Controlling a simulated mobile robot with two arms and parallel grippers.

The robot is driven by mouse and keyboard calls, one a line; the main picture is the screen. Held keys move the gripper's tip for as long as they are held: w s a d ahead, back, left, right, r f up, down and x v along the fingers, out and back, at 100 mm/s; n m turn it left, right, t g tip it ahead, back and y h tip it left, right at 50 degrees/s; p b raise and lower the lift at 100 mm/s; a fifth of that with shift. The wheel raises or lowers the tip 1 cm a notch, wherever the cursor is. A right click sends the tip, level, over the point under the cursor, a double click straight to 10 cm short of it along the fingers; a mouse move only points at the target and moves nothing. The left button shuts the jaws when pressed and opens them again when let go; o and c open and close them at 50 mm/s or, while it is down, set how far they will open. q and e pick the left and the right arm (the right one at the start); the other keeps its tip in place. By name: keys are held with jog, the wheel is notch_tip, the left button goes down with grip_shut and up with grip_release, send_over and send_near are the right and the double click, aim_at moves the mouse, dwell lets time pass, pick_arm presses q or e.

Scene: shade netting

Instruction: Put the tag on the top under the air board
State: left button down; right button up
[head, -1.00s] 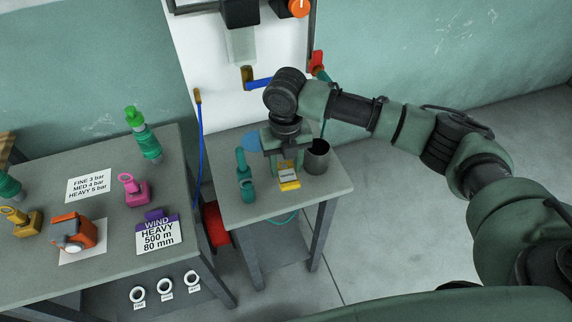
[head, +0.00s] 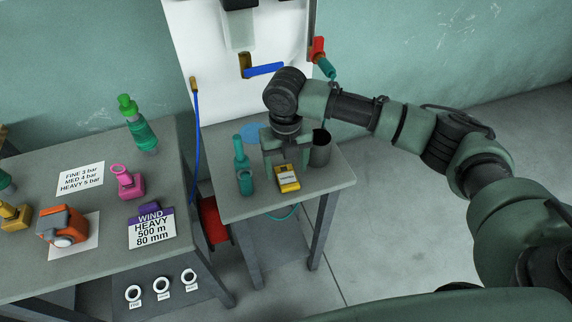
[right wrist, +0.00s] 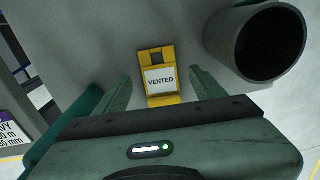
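The yellow tag (head: 287,180) with a white label lies on the grey top (head: 328,180) under the white air board (head: 190,45). In the right wrist view the tag (right wrist: 160,80) reads "VENTED". My right gripper (head: 286,163) is just behind and above the tag in the head view. In the right wrist view its two fingers (right wrist: 162,88) stand apart on either side of the tag with gaps to it, so it is open. My left gripper is not in view.
A dark grey cup (head: 320,150) stands close right of the gripper. A blue hose (head: 197,140) hangs at the left of the board. The left bench (head: 100,240) holds a pink fitting, an orange device and a wind card (head: 152,228).

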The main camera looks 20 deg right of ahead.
notch_tip(320, 180, up, 8)
jog(key=shift+b, duration=0.3)
jog(key=shift+f, duration=0.1)
